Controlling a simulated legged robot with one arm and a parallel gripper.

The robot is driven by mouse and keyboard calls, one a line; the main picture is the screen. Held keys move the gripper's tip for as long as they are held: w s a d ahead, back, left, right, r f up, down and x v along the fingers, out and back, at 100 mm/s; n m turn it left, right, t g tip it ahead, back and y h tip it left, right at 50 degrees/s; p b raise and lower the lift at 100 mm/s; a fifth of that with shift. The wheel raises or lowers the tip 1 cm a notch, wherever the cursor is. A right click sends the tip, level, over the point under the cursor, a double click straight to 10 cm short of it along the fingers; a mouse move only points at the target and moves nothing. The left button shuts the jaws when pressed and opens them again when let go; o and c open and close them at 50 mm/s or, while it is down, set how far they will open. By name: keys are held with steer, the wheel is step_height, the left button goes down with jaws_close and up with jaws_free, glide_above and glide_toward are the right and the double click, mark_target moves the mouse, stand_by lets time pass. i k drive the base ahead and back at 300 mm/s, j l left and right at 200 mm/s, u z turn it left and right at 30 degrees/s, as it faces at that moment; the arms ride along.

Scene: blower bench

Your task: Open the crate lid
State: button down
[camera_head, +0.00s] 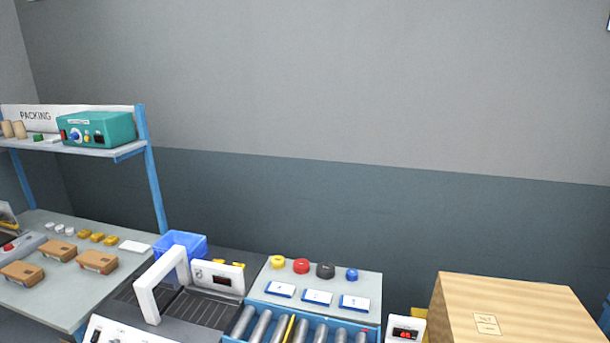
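A pale wooden crate (465,287) with wood grain stands at the lower right, cut off by the bottom edge of the picture. Its top looks flat and closed, with a small printed label (487,324) on it. I cannot make out a seam or handle of the lid in this view. My gripper is not in view.
Left of the crate are a small white device with a red display (406,330), a roller conveyor (301,330), and a panel (317,277) with coloured knobs. Further left are a white arch (159,283), a blue bin (181,245) and a packing table (72,222) with brown boxes.

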mark_target(479, 310)
steer(key=z, duration=1.45)
